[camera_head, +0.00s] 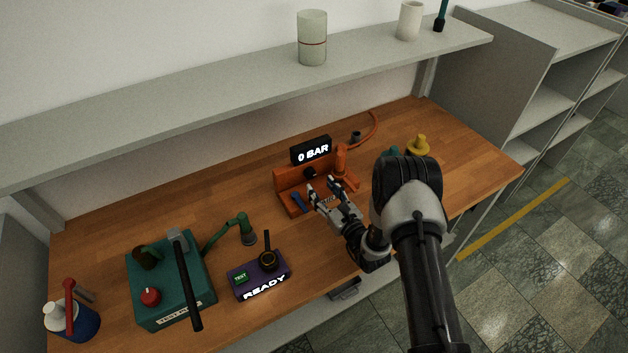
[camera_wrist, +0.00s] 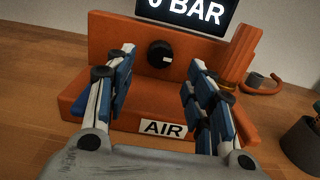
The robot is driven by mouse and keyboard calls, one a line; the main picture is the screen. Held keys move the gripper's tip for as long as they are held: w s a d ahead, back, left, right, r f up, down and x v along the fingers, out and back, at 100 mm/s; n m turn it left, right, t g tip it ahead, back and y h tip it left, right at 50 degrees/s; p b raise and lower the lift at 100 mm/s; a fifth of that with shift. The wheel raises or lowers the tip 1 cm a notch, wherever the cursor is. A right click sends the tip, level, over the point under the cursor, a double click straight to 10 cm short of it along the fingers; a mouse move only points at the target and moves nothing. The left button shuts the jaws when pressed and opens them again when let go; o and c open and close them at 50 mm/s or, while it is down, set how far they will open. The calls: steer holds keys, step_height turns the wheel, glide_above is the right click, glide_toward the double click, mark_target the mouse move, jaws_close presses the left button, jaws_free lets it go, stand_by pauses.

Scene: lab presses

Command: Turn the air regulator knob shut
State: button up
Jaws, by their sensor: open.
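The orange air regulator (camera_head: 291,192) stands on the wooden bench, with a black display (camera_head: 311,151) reading "0 BAR" on top. Its round black knob (camera_wrist: 159,53) sits on the upright orange panel; in the head view the knob (camera_head: 309,172) is small and dark. An "AIR" label (camera_wrist: 163,129) is on the front of the base. My gripper (camera_head: 322,188) is open and empty in front of the regulator. In the wrist view its two fingers (camera_wrist: 157,70) stand apart, with the knob showing between them beyond the tips. A blue part at the left of the base is partly hidden by a finger.
A teal test press (camera_head: 172,302) and a purple "READY" box (camera_head: 260,282) stand to the left. A blue bottle (camera_head: 75,322) is at the far left. A yellow-topped item (camera_head: 419,145) stands to the right. A grey shelf (camera_head: 240,76) hangs above the bench.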

mark_target(312, 176)
steer(key=shift+b+x, duration=0.3)
steer(key=shift+x, duration=2.45)
steer(key=shift+c, duration=0.4)
steer(key=c, duration=1)
